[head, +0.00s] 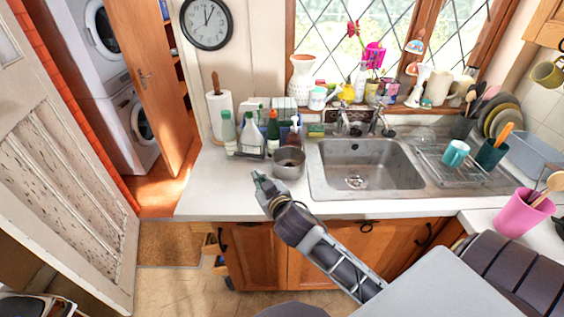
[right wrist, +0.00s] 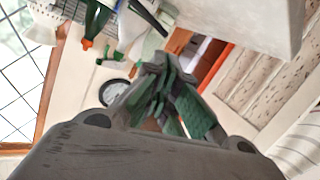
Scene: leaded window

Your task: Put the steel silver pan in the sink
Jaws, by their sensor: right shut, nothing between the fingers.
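The steel silver pan (head: 288,163) is a small round metal pot standing upright on the white counter, just left of the sink. The sink (head: 365,172) is a grey basin set in the counter, and its bottom with the drain is bare. My right gripper (head: 260,178) is in front of and a little left of the pan, apart from it in the picture. In the right wrist view its green-padded fingers (right wrist: 166,82) are shut with nothing between them. I cannot make out the pan in that view. My left gripper is out of view.
Several bottles (head: 250,133) stand behind and left of the pan. The faucet (head: 375,122) rises behind the sink. A wire rack with a blue mug (head: 455,153) is on the drainboard to the right. A pink pot (head: 521,215) of utensils stands at the right. The counter's left front is clear.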

